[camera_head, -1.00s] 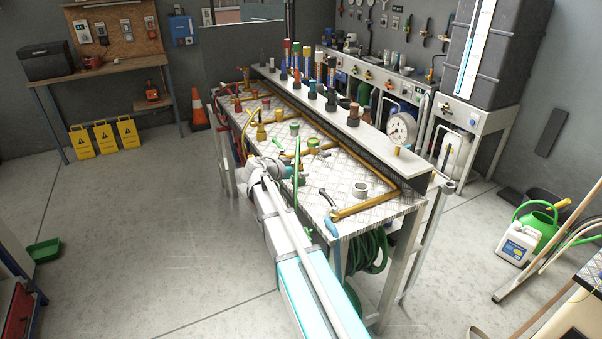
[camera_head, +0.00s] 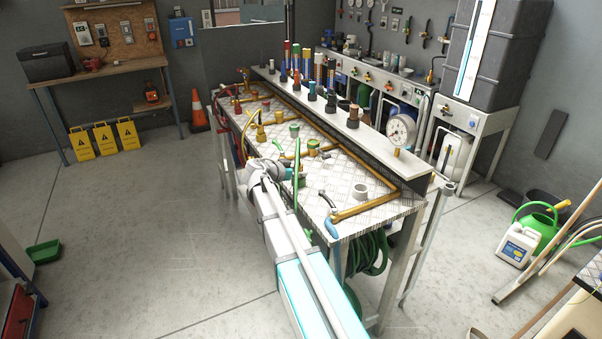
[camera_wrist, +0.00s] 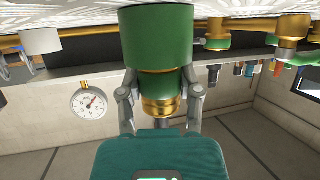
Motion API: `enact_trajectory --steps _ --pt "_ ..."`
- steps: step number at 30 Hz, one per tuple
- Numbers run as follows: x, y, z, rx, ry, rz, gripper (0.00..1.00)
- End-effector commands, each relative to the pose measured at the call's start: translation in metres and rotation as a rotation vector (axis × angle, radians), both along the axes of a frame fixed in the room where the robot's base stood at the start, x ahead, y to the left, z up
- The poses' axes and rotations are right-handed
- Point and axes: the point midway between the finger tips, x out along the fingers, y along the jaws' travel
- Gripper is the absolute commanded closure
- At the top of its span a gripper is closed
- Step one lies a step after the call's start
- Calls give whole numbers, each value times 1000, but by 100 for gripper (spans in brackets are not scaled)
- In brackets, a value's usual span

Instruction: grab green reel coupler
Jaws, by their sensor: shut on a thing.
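The green reel coupler (camera_wrist: 157,42) fills the top middle of the wrist view, a thick green cylinder with a brass collar. The two fingers of my gripper (camera_wrist: 160,86) are closed on either side of its narrower green and brass part. In the head view my gripper (camera_head: 290,172) is low over the near part of the metal-topped bench (camera_head: 345,170), and my arm largely hides the grip. I cannot tell whether the coupler touches the bench.
A green-topped brass fitting (camera_head: 294,130) stands behind my gripper. A white ring (camera_head: 360,190) and a brass pipe (camera_head: 365,207) lie to its right. A pressure gauge (camera_head: 401,130) stands at the raised shelf. Open floor lies left of the bench.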

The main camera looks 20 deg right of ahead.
Motion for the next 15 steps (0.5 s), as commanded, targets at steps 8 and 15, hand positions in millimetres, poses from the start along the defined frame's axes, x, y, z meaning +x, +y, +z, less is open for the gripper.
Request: enact_trajectory --steps 8,15 --pt "0 0 1 0 0 0 100" --pt "0 0 8 0 0 0 100"
